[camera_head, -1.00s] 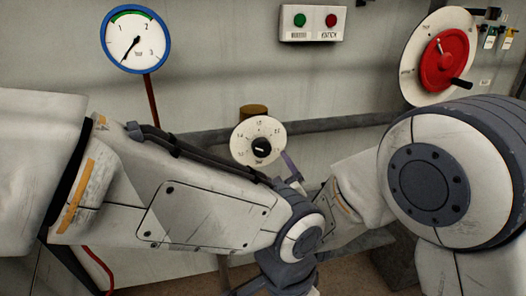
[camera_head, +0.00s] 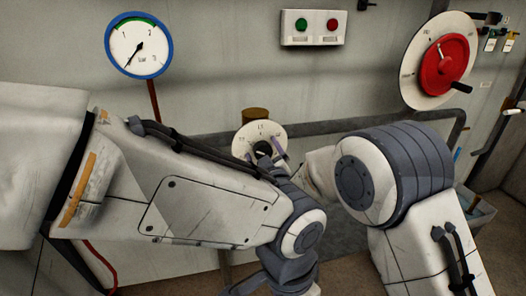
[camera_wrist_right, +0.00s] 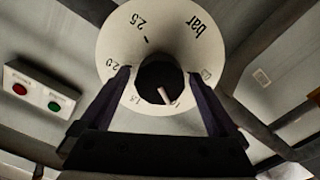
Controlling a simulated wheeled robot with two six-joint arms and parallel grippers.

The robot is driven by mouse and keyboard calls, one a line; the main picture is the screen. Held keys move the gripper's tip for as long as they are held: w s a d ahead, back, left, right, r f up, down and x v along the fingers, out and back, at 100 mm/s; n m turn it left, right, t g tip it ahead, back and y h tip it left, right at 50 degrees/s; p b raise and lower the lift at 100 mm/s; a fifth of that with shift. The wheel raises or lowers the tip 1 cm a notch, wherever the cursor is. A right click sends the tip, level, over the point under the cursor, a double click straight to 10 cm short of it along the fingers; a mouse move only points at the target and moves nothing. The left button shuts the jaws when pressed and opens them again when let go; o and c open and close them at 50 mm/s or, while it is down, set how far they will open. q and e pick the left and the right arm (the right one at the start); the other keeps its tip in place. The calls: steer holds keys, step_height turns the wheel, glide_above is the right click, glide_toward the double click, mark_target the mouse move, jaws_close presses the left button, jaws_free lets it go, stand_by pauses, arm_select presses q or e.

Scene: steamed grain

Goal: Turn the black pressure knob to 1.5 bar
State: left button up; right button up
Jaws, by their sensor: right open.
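The black pressure knob (camera_head: 262,149) sits on a round white dial (camera_head: 259,131) at the wall, partly hidden by my arm and fingers. In the right wrist view the knob (camera_wrist_right: 160,78) lies between the two fingers of my open right gripper (camera_wrist_right: 158,84). I cannot tell whether either finger touches it. The knob's white pointer (camera_wrist_right: 165,96) points down and slightly right, between the 1.5 mark and a small hard-to-read mark. My right gripper (camera_head: 263,154) also shows at the dial in the head view. My left arm crosses in front; its fingers do not show.
A blue-rimmed gauge (camera_head: 139,46) at upper left has its needle pointing down-left. A button box (camera_head: 312,27) with green and red buttons and a red handwheel (camera_head: 442,63) are on the wall. A grey rail (camera_head: 350,125) runs behind the dial.

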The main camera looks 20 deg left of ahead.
steer(key=c, duration=1.4)
steer(key=shift+m+b, duration=0.5)
steer(key=shift+b, duration=0.15)
steer(key=m+b, duration=0.8)
steer(key=b, duration=0.1)
steer(key=shift+w+d+f, duration=0.1)
steer(key=shift+d, duration=0.05)
steer(key=shift+d+m+b, duration=0.1)
steer(key=shift+m+b, duration=1.35)
steer(key=shift+m, duration=0.25)
steer(key=shift+r, duration=0.2)
steer(key=o, duration=1.4)
steer(key=shift+w, duration=0.1)
